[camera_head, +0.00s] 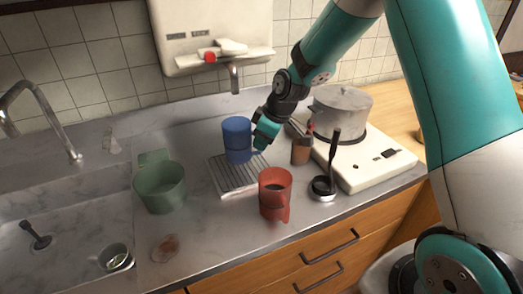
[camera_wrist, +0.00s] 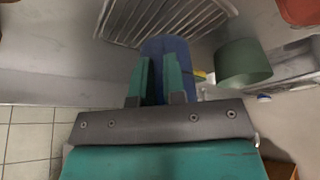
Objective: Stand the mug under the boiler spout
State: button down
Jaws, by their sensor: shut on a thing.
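The blue mug (camera_head: 236,136) is upright at the back of the ribbed metal rack (camera_head: 229,184), below the boiler spout (camera_head: 234,77). I cannot tell for sure whether its base touches the rack. My gripper (camera_head: 259,141) comes in from the right and is shut on the mug's right side. In the wrist view, the teal fingers of my gripper (camera_wrist: 158,78) are on both sides of the blue mug (camera_wrist: 166,45), with the rack (camera_wrist: 165,20) beyond. The gripped part is mostly hidden. The white boiler (camera_head: 205,35) hangs on the tiled wall.
A red mug (camera_head: 274,182) stands right of the rack near the counter's front edge. A green mug (camera_head: 160,188) stands to the left, beside the sink (camera_head: 55,235). A brown container (camera_head: 301,151), a black ladle (camera_head: 334,150) and a hob (camera_head: 378,165) with a pot (camera_head: 341,108) are right.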

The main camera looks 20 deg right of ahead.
jog(key=shift+f, duration=1.75)
jog(key=shift+f, duration=0.2)
jog(key=c, duration=1.2)
grip_release()
jog(key=shift+r, duration=0.1)
jog(key=v, duration=1.2)
jog(key=s+a+r+g, duration=0.1)
jog(key=s+a, duration=0.3)
jog(key=s, duration=0.5)
jog(key=s+a+r+m+g, duration=0.1)
jog(key=s+a+r, duration=0.2)
jog(key=s, duration=0.6)
jog(key=s+a+r+m+g+y, duration=0.1)
jog(key=s+a+r, duration=0.2)
jog(key=s+a, duration=0.3)
jog(key=shift+s+a+r+b, duration=0.15)
jog(key=shift+s+b, duration=0.2)
jog(key=shift+s, duration=1.2)
